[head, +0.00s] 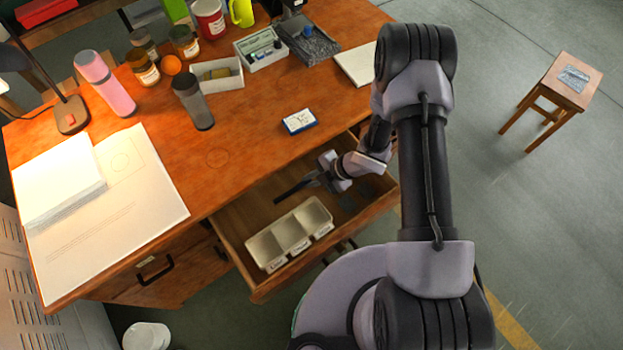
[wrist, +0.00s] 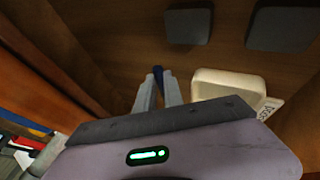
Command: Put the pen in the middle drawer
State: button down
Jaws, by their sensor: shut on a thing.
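My gripper (head: 314,180) reaches down over the open drawer (head: 232,238) under the desktop. It is shut on the pen (head: 290,191), a thin dark stick pointing left and slightly toward the front. In the wrist view the dark blue end of the pen (wrist: 158,76) shows between the two pale fingers (wrist: 159,94); the rest is hidden. The pen is over the drawer's inside, behind a cream tray (head: 290,236). I cannot tell whether the pen touches the drawer floor.
The tray has three labelled compartments and also shows in the wrist view (wrist: 228,80). Two dark flat pads (wrist: 187,26) lie in the drawer.

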jog(key=shift+f+b, duration=0.35)
jog(key=shift+f, duration=0.15)
jog(key=c, duration=1.5)
grip_release()
jog(key=shift+o, duration=0.2)
